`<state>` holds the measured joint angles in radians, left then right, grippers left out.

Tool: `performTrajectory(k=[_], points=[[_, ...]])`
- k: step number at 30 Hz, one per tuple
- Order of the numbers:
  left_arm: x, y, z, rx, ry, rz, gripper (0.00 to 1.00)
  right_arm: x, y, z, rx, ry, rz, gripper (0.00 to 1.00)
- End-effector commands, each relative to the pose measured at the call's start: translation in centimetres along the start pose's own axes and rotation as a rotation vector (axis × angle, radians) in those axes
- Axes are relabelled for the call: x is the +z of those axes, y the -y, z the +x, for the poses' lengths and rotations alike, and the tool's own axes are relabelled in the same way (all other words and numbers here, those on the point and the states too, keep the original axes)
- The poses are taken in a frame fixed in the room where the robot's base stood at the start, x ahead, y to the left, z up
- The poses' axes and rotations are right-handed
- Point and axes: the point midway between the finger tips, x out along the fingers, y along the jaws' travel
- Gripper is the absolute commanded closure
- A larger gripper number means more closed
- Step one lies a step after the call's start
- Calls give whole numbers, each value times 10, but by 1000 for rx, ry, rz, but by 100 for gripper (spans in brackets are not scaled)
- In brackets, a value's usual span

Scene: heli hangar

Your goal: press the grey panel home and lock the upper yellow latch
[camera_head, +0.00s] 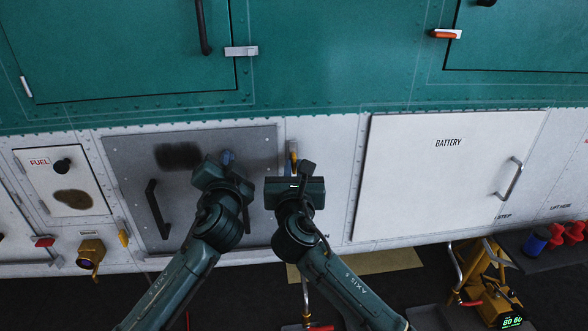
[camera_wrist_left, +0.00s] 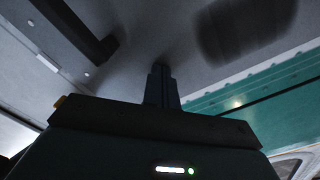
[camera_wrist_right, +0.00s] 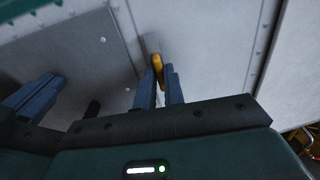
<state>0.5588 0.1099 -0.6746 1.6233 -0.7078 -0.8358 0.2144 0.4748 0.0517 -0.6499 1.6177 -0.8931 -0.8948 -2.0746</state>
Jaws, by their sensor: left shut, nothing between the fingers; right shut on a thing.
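The grey panel (camera_head: 200,142) sits in the white lower hull, with a black handle (camera_head: 157,208) on its left and a dark smudge near its top. My left gripper (camera_head: 227,160) is at the panel's right half, fingers shut and empty. In the left wrist view the shut fingertips (camera_wrist_left: 160,72) are against or very close to the panel face. The upper yellow latch (camera_head: 294,160) is at the panel's right edge. My right gripper (camera_wrist_right: 159,82) is shut on this latch (camera_wrist_right: 157,64), whose top shows between the fingers. The lower yellow latch (camera_head: 123,237) is at the panel's lower left.
A white fuel door (camera_head: 65,181) is left of the panel, and a white battery door (camera_head: 448,170) with a grey handle is to the right. A yellow stand (camera_head: 488,275) and red and blue items (camera_head: 553,236) are at lower right.

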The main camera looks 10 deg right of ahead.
Motion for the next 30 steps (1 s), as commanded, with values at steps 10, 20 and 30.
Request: performTrajectory(k=[10, 20, 30], points=[[-1, 5, 2, -10, -2, -1, 100, 1, 6, 2, -14, 44, -363, 100], [-1, 6, 2, -12, 0, -1, 100, 2, 6, 2, -17, 59, -504, 100], [0, 7, 2, -13, 0, 0, 100, 4, 8, 4, -22, 109, -902, 100]])
